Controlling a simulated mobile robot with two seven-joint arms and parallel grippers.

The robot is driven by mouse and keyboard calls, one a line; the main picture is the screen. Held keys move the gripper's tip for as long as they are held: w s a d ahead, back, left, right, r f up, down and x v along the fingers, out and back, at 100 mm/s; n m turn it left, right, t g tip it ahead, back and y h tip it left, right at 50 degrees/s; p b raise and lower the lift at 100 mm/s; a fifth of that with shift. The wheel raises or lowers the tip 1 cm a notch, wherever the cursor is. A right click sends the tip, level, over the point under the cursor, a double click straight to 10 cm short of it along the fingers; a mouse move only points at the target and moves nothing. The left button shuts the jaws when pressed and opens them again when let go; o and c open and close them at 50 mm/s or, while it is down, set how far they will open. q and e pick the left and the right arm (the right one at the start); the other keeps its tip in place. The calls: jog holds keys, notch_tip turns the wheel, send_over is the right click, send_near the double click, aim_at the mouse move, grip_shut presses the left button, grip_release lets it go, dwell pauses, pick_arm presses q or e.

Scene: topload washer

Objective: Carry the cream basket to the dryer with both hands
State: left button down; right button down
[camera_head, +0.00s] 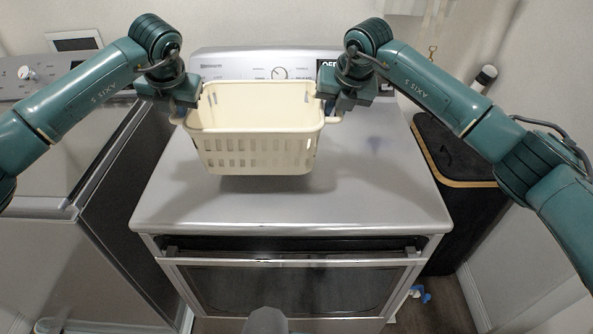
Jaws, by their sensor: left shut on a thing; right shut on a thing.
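The cream basket (258,152) is above the silver top of the dryer (290,205), toward its back half. It looks level, empty as far as I can see, and a shadow lies below it. My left gripper (180,112) is shut on the basket's left handle. My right gripper (333,112) is shut on the basket's right handle. The fingertips are partly hidden by the wrists and the handles. Whether the basket's bottom touches the dryer top is hard to tell.
A control panel (225,65) with a dial stands behind the basket. A washer (60,140) stands on the left. A dark hamper with a wooden rim (470,184) is on the right. The front part of the dryer top is clear.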

pick_arm(q)
jog(key=shift+s+d+f, duration=0.1)
jog(key=shift+d, duration=0.3)
pick_arm(e)
jog(key=shift+s+d, duration=0.1)
jog(key=shift+d, duration=0.35)
jog(key=shift+f, duration=0.1)
pick_arm(q)
jog(key=shift+f, duration=0.2)
pick_arm(e)
jog(key=shift+f, duration=0.2)
